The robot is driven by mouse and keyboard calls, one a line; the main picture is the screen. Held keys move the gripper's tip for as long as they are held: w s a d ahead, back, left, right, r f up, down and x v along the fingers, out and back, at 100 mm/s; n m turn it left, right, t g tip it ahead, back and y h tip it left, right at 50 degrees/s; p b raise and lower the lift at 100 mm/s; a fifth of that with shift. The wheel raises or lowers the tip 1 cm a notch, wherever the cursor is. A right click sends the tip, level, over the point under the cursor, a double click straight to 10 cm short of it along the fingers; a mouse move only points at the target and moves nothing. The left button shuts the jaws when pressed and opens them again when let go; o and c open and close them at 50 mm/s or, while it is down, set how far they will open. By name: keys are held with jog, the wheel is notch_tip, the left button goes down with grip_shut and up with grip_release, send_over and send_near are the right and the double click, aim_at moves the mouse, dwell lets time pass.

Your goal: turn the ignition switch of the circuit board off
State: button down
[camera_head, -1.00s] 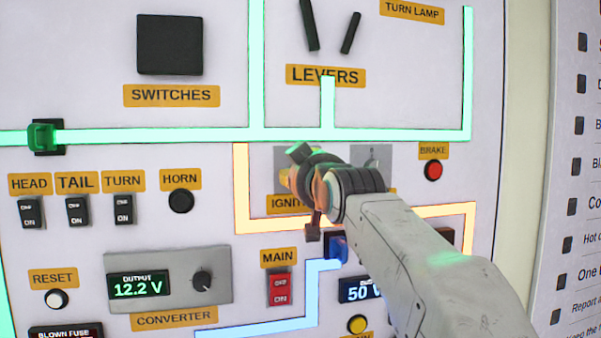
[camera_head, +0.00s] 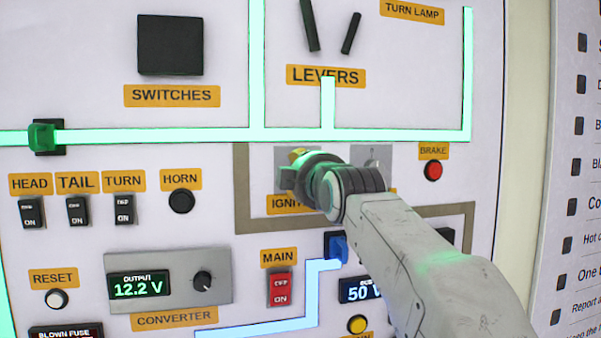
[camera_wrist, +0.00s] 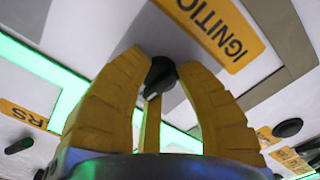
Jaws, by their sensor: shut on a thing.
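The ignition switch is a black knob (camera_wrist: 159,74) on a grey plate, beside the yellow ignition label (camera_wrist: 216,30) in the wrist view. My gripper (camera_wrist: 160,85) has yellow fingers closed around the knob. In the head view my gripper (camera_head: 298,172) is at the ignition plate (camera_head: 378,155) and hides the knob and part of the label (camera_head: 285,203). The track (camera_head: 241,190) around the ignition plate is unlit and grey-brown.
The brake button (camera_head: 433,170) is right of the ignition plate. The red main switch (camera_head: 279,289) and a blue connector (camera_head: 337,248) sit below. The levers (camera_head: 350,33) stick out above. Green tracks (camera_head: 200,136) and a blue track are lit.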

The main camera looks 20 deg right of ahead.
jog(key=shift+w+f+n, duration=0.1)
jog(key=shift+f+n, duration=0.15)
jog(key=shift+n, duration=0.45)
jog(key=c, duration=1.1)
grip_release()
jog(key=shift+d, duration=0.1)
jog(key=shift+o, duration=1.3)
jog(key=shift+r, duration=0.15)
jog(key=s, duration=1.2)
